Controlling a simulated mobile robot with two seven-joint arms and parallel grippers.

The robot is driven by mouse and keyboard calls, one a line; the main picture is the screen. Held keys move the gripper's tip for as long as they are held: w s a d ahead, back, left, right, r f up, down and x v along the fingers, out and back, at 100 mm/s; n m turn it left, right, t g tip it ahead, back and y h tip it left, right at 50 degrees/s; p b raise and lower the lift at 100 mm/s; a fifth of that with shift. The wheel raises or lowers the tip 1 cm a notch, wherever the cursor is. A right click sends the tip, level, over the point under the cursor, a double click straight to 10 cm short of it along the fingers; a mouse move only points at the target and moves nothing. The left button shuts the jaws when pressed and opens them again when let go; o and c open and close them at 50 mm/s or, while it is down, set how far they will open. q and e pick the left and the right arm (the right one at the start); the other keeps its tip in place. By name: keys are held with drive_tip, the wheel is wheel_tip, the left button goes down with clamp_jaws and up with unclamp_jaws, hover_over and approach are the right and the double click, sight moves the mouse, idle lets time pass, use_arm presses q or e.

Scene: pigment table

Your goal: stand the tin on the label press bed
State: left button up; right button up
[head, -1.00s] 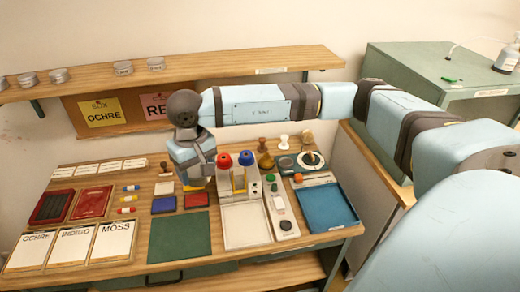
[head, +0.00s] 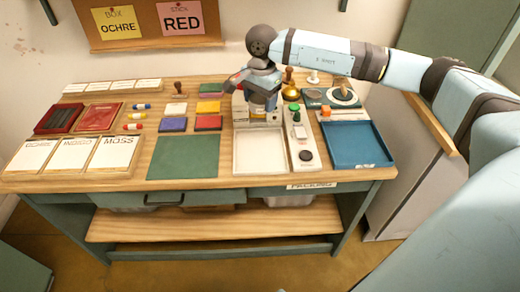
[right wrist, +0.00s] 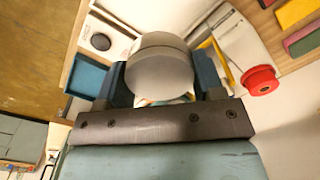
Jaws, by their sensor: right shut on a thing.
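My right gripper (head: 262,108) points down at the back of the table. In the right wrist view it (right wrist: 160,85) is shut on a round grey tin (right wrist: 158,65), which sits between the two blue fingers. In the head view the gripper and arm largely hide the tin. The gripper is over a pale upright device (head: 240,112) behind a white tray, which may be the label press. Its bed is hidden, and I cannot tell whether the tin touches it. My left gripper is not in view.
A white tray (head: 258,160) lies in front. To the right are a narrow pale device with a green knob (head: 299,133) and a blue tray (head: 356,150). Ink pads and a green mat (head: 184,158) lie left. A red knob (right wrist: 262,80) is close beside the gripper.

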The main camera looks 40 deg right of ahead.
hover_over(260, 150)
wheel_tip(260, 150, down, 13)
drive_tip(key=shift+r, duration=0.2)
wheel_tip(260, 150, down, 4)
drive_tip(key=shift+s, duration=0.1)
drive_tip(key=shift+f, duration=0.25)
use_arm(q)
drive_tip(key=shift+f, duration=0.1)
use_arm(e)
drive_tip(key=shift+f, duration=0.2)
drive_tip(key=o, duration=0.9)
drive_tip(key=shift+r, duration=0.1)
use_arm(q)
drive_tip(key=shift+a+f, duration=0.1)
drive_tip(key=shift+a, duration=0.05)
use_arm(e)
drive_tip(key=shift+o, duration=0.2)
drive_tip(key=shift+r, duration=0.1)
